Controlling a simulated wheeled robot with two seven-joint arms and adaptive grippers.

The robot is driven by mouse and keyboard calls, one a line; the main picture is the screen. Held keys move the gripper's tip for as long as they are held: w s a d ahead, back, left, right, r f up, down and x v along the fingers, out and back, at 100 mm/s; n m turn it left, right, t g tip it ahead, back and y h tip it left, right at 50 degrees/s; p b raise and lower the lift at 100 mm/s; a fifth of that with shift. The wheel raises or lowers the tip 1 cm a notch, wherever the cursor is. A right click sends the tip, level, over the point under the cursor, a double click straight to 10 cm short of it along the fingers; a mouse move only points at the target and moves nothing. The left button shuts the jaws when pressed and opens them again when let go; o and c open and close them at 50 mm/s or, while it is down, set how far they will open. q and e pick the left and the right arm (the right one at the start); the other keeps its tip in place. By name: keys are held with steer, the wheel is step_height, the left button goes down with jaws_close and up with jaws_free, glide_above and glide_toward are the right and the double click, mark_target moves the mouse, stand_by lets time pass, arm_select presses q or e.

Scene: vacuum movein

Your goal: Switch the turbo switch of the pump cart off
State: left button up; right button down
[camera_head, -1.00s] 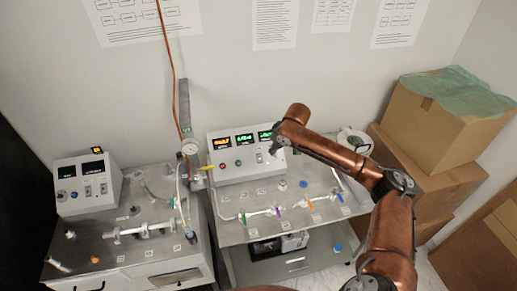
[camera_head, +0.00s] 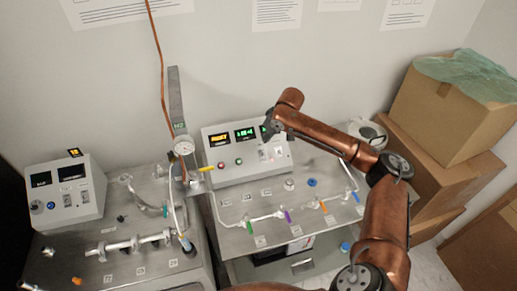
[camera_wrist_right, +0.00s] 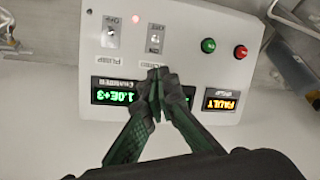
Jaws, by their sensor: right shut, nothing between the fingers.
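The pump cart's white control box (camera_head: 222,172) stands at the back of the right-hand cart, with lit displays and two switches on its front. In the right wrist view, upside down, the switch nearer the fingers (camera_wrist_right: 155,38) has a label partly hidden by my fingertips; I take it as the turbo switch. The other switch (camera_wrist_right: 111,33) is labelled PUMP. I cannot tell either lever's position surely. My right gripper (camera_head: 267,129) is shut and empty in front of the panel, its tips (camera_wrist_right: 156,74) over the edge of the green display, apart from the levers. My left gripper is out of view.
An orange display (camera_wrist_right: 221,99) reads FAULT beside green (camera_wrist_right: 208,45) and red (camera_wrist_right: 240,52) buttons. Glass tubing with coloured valves (camera_head: 265,217) lies on the cart top. A second cart (camera_head: 125,265) stands left; cardboard boxes (camera_head: 440,125) are stacked right.

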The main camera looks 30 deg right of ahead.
mark_target(258, 151)
steer(key=shift+s+d+r, duration=0.15)
steer(key=shift+s, duration=0.05)
steer(key=x, duration=1)
steer(key=shift+w, duration=0.1)
steer(key=shift+a, duration=0.25)
